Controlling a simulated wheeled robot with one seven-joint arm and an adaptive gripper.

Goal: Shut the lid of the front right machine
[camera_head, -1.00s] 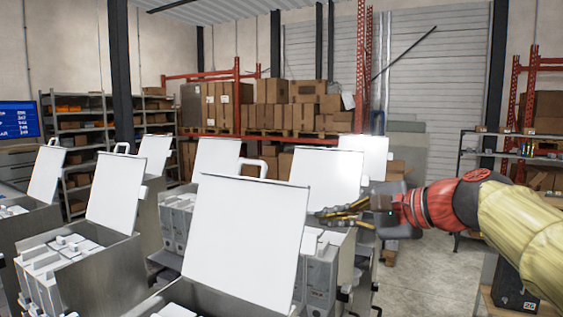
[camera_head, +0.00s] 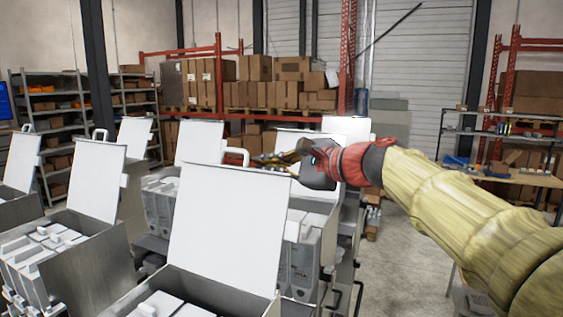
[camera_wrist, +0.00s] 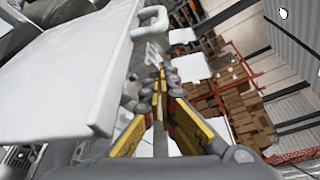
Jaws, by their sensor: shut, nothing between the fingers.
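The front right machine (camera_head: 190,290) is nearest, at the bottom middle of the head view. Its large white lid (camera_head: 228,225) stands open, nearly upright and leaning slightly back. A white handle (camera_head: 237,153) shows just behind the lid's top edge. My gripper (camera_head: 258,160) is shut and empty, behind the lid's top right corner. In the wrist view the closed yellow fingertips (camera_wrist: 160,82) point along a white lid (camera_wrist: 70,85), which fills the left side, with a handle (camera_wrist: 150,22) ahead. I cannot tell whether the fingers touch the lid.
More machines with open lids stand to the left (camera_head: 95,185) and behind (camera_head: 205,140). Another open machine (camera_head: 310,215) is just beyond the front one, below my gripper. Clear floor (camera_head: 400,250) lies to the right. Shelves with boxes (camera_head: 250,90) line the back.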

